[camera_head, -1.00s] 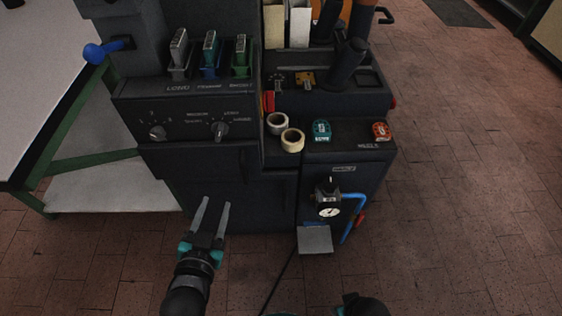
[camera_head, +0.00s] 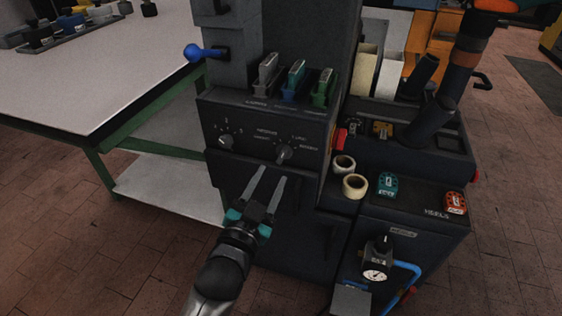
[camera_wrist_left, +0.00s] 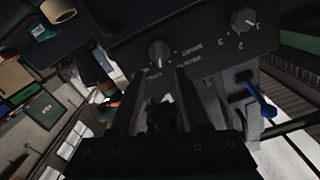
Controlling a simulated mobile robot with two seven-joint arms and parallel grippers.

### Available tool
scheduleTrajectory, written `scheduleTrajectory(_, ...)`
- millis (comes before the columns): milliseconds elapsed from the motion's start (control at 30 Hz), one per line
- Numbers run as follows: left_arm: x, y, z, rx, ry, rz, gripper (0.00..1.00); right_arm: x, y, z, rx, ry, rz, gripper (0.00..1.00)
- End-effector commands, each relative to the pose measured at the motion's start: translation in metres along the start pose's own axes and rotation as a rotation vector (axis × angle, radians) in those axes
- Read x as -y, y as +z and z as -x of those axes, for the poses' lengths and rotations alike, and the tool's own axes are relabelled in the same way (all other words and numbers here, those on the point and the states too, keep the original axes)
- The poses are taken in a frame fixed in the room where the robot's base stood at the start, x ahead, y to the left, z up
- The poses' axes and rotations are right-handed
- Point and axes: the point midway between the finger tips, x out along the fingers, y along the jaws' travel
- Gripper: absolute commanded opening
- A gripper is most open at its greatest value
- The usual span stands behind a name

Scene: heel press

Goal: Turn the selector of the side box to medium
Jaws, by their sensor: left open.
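The side box (camera_head: 262,138) is a dark panel on the left of the machine. It carries two round knobs with printed labels around them. The right knob, the selector (camera_head: 285,153), has labels too small to read surely. The left knob (camera_head: 226,142) has number marks. My left gripper (camera_head: 272,180) is open and empty, its fingertips just below the selector and apart from it. In the left wrist view the selector (camera_wrist_left: 159,54) stands beyond and between the open fingers, and the numbered knob (camera_wrist_left: 243,20) is at the upper right. My right gripper is not in view.
A blue ball handle (camera_head: 194,53) sticks out at the left, near a white table (camera_head: 110,75). Tape rolls (camera_head: 354,186) and a gauge (camera_head: 376,275) are at the right. Floor is open in front.

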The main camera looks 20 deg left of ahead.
Motion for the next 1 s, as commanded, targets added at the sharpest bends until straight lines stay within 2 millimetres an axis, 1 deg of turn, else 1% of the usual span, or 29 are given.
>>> scheduleTrajectory(33,0.000,0.001,-0.009,-0.005,-0.001,0.000,0.46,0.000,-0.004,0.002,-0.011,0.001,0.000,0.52)
scheduleTrajectory(300,-0.001,0.001,-0.047,-0.003,-0.001,0.000,0.46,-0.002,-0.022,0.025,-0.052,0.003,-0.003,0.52)
scheduleTrajectory(500,-0.001,0.001,-0.067,-0.001,0.000,0.000,0.46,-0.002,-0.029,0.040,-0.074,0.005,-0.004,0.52)
scheduleTrajectory(700,0.000,0.000,-0.074,-0.001,0.000,0.001,0.46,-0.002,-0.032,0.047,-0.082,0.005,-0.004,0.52)
scheduleTrajectory(967,0.000,0.000,-0.075,0.000,0.000,0.001,0.46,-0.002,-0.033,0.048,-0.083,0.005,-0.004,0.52)
scheduleTrajectory(1000,0.000,0.000,-0.075,0.000,0.000,0.001,0.44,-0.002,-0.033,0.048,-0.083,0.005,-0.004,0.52)
